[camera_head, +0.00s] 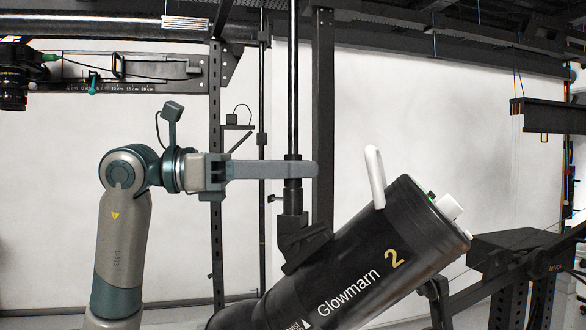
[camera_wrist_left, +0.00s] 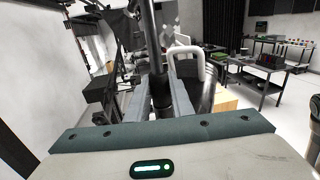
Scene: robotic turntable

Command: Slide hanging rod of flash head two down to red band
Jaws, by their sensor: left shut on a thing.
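Flash head two (camera_head: 365,255) is a black cylinder marked "Glowmarn 2", tilted up to the right, with a white handle (camera_head: 375,178). Its black hanging rod (camera_head: 293,80) rises upright from a bracket (camera_head: 300,240) on the head and leaves the top of the head view. My left gripper (camera_head: 300,169) reaches in level from the left and is shut on the rod's thicker lower part, just above the bracket. In the left wrist view the rod (camera_wrist_left: 152,35) stands between the two fingers. I cannot make out a red band. My right gripper is not in view.
A dark upright post (camera_head: 322,110) stands just behind the rod. A camera (camera_head: 13,75) and a rail with a centimetre scale (camera_head: 130,75) are at the upper left. A black beam (camera_head: 545,115) is at the right. The white wall area right of the rod is open.

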